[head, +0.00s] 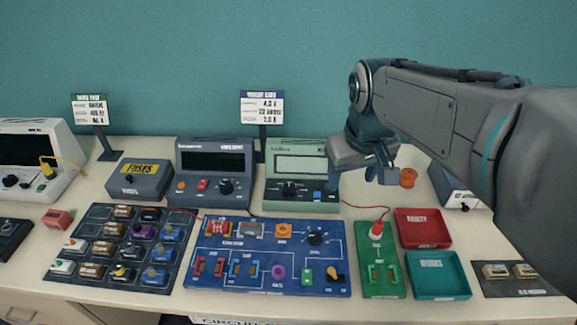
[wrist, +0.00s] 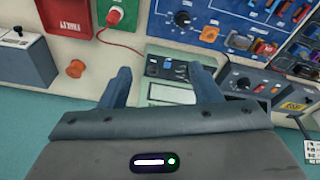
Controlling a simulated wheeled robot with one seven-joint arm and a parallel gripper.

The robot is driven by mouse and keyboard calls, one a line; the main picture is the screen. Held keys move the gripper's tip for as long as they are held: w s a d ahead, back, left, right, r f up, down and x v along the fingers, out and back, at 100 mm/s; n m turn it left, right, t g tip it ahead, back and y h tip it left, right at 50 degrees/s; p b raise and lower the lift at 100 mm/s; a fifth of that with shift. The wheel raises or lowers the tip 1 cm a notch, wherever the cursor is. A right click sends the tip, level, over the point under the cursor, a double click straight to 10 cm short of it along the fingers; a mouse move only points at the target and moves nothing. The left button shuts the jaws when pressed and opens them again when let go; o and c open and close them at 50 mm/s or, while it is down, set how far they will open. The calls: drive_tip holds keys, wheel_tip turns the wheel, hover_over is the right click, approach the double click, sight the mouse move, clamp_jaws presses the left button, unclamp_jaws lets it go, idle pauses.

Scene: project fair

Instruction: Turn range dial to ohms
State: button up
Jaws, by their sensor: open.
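The green meter (head: 295,163) stands at the back middle of the table, with a pale blank-looking screen above a dark control panel. Its black range dial (head: 289,190) is on the left of that panel; its pointer setting is too small to read. In the wrist view the meter (wrist: 170,92) appears upside down between my fingers, and the dial (wrist: 181,70) lies near the right fingertip. My gripper (head: 360,180) is open and empty, above and to the right of the meter in the head view. It also shows in the wrist view (wrist: 160,70), apart from the dial.
A grey power supply (head: 215,160) stands left of the meter. A blue circuit board (head: 268,258) and a green board with a red knob (head: 383,262) lie in front. Red (head: 423,228) and teal (head: 438,275) trays sit right. A red lead runs near the meter.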

drive_tip(key=w+a+f+n+g+b, duration=0.1)
drive_tip(key=w+a+f+n+b, duration=0.15)
drive_tip(key=w+a, duration=0.45)
drive_tip(key=n+g+b, duration=0.1)
drive_tip(key=n, duration=0.2)
hover_over(289, 188)
wheel_tip(289, 188, down, 5)
wheel_tip(289, 188, down, 12)
drive_tip(key=shift+w+f, duration=0.1)
drive_tip(key=shift+f, duration=0.15)
drive_tip(key=c, duration=1)
